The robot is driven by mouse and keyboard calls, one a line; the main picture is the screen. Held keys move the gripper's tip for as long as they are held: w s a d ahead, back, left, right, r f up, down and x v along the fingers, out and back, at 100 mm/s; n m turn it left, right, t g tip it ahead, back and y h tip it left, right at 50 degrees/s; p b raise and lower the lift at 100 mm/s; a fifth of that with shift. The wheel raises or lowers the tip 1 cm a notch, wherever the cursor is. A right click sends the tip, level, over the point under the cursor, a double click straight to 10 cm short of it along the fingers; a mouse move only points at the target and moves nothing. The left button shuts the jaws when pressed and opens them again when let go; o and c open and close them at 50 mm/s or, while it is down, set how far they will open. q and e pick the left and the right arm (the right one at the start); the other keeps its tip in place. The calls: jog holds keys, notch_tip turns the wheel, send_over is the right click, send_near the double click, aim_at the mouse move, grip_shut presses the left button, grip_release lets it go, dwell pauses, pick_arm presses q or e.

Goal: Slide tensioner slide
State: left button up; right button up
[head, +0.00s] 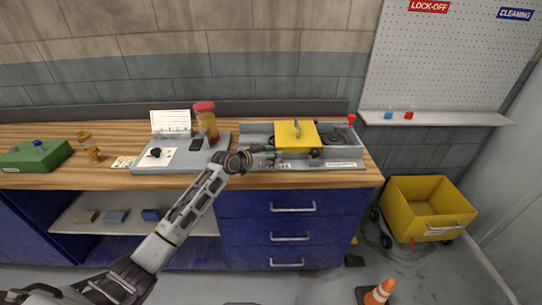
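A grey machine unit (345,153) sits at the right end of the wooden worktop. It carries a yellow cover (297,135) with a handle and small dark round parts, one at the right (332,136). I cannot tell for sure which part is the tensioner slide. My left gripper (264,149) reaches in from the lower left to the unit's left front part, beside the yellow cover. Its fingers are small and dark against the unit, so whether they are open or touch anything is unclear. The gripper hides part of the unit's front left. My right gripper is not in view.
Left of the unit, a grey panel (180,160) holds a red-lidded jar (206,120) and a white card (170,121). A green box (38,156) stands far left. Blue drawers (290,230) are below; a yellow cart (425,210) and orange cone (379,292) are right.

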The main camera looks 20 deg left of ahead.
pick_arm(q)
jog(key=v, duration=1.2)
dwell(0.7)
dwell(0.4)
